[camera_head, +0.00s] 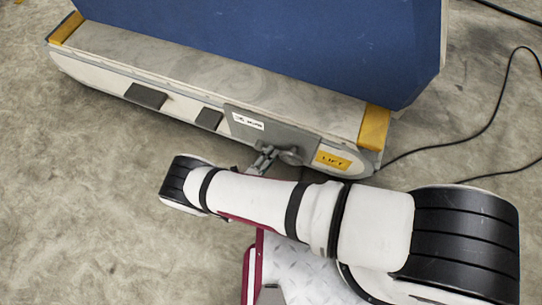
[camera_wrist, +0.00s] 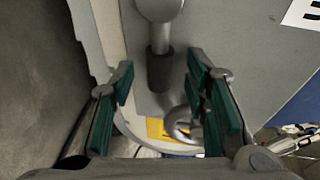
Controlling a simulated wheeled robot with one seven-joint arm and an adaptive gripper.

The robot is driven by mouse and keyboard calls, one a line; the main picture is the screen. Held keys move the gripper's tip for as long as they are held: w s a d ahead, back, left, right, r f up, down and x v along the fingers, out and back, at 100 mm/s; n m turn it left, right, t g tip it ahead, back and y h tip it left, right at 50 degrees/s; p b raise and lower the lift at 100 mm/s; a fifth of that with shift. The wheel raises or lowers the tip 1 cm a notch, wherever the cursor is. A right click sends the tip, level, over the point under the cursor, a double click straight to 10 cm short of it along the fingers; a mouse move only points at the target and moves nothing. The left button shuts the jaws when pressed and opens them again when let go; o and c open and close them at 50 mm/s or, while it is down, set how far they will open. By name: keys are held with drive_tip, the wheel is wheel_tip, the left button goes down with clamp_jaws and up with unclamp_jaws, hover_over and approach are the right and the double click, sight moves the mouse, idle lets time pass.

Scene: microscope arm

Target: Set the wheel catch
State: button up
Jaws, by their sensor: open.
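The wheel catch appears to be the grey metal lever with a dark sleeve (camera_wrist: 160,70) on the side of the base. In the wrist view it lies between my gripper's (camera_wrist: 160,85) two green-padded fingers, which are apart. I cannot tell whether either finger touches it. A rounded metal piece (camera_wrist: 180,124) shows lower, near the right finger. In the head view, grey fittings (camera_head: 290,154) show on the base's front side, left of the yellow LIFT label (camera_head: 333,160). My arm hides part of that area, and my gripper is hard to make out there.
The long grey-topped base (camera_head: 220,70) has yellow ends and carries a large blue panel (camera_head: 290,35). Dark blocks (camera_head: 146,96) are set along its front side. Black cables (camera_head: 480,128) lie on the floor at right. The concrete floor (camera_head: 70,190) at left is clear.

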drive_tip(key=v, duration=1.1)
drive_tip(key=shift+s, duration=0.2)
drive_tip(key=shift+a, duration=0.1)
